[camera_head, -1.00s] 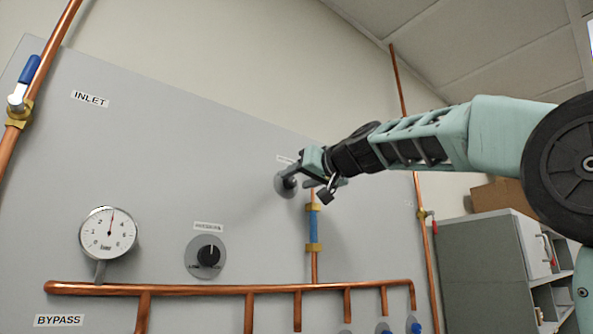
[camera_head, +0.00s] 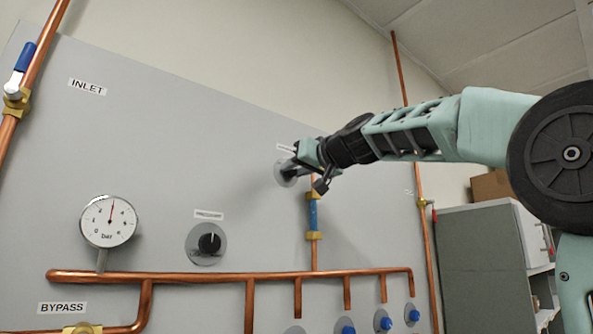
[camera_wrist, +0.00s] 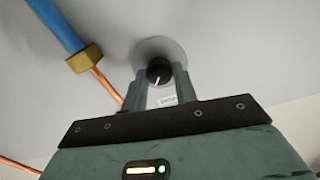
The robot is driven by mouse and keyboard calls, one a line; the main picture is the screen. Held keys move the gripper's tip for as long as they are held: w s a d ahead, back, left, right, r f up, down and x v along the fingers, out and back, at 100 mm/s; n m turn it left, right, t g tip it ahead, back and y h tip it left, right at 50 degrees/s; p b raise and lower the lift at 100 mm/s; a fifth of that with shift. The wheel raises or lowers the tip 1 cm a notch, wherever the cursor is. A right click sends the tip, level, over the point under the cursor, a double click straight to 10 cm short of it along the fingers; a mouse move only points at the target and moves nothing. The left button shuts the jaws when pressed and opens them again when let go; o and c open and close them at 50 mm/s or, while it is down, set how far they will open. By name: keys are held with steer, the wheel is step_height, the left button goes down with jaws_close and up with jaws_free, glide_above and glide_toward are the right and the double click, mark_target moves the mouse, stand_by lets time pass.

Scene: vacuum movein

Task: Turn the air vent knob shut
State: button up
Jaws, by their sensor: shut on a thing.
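The air vent knob (camera_wrist: 159,70) is a small black knob with a white pointer line, on a round grey plate on the panel. In the wrist view it sits between my two fingertips, which press on its sides. My gripper (camera_head: 294,169) is shut on it in the head view, at the upper right of the panel. There the fingers hide most of the knob, and its round plate (camera_head: 280,176) shows behind them. A small label (camera_head: 285,147) above it is partly hidden and too small to read.
A copper pipe with a blue section (camera_head: 313,215) runs close below the gripper. Another black knob (camera_head: 209,243), a dial gauge (camera_head: 109,220) and a copper manifold (camera_head: 200,277) are lower on the panel. A grey cabinet (camera_head: 480,250) stands at right.

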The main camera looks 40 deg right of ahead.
steer(key=shift+f+b, duration=0.1)
steer(key=shift+b, duration=0.2)
steer(key=n+b, duration=0.3)
steer(key=shift+f+b, duration=0.15)
steer(key=shift+b, duration=0.2)
steer(key=n+b, duration=0.3)
steer(key=n, duration=0.1)
steer(key=shift+n, duration=0.4)
steer(key=n+b, duration=0.2)
steer(key=n, duration=0.2)
steer(key=shift+a+n, duration=0.1)
steer(key=shift+n, duration=0.2)
steer(key=n, duration=0.2)
steer(key=n+b, duration=0.1)
steer(key=n, duration=0.1)
steer(key=shift+r+n, duration=0.2)
steer(key=shift+n, duration=0.5)
steer(key=o, duration=1)
steer(key=shift+c, duration=0.2)
